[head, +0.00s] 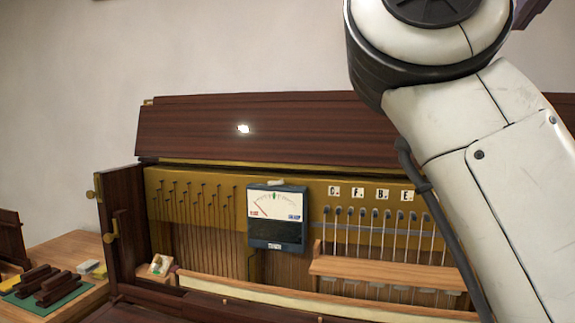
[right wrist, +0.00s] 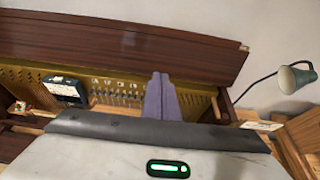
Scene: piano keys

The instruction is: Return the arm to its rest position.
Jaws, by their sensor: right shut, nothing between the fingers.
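My right arm (head: 490,150) is raised and fills the right side of the head view, in front of the piano. My right gripper (right wrist: 161,76) shows in the right wrist view as two purple fingers pressed together, with nothing between them. It appears in front of the open piano and touches nothing that I can see. The piano (head: 270,130) is dark reddish wood, with its inner pins and hammers exposed. My left gripper is in neither view.
A tuning meter (head: 277,232) hangs on the piano's inner panel, left of lettered tags (head: 357,192). A wooden table (head: 70,248) at left holds a green mat (head: 50,301) with dark blocks. A green lamp (right wrist: 296,78) stands at right.

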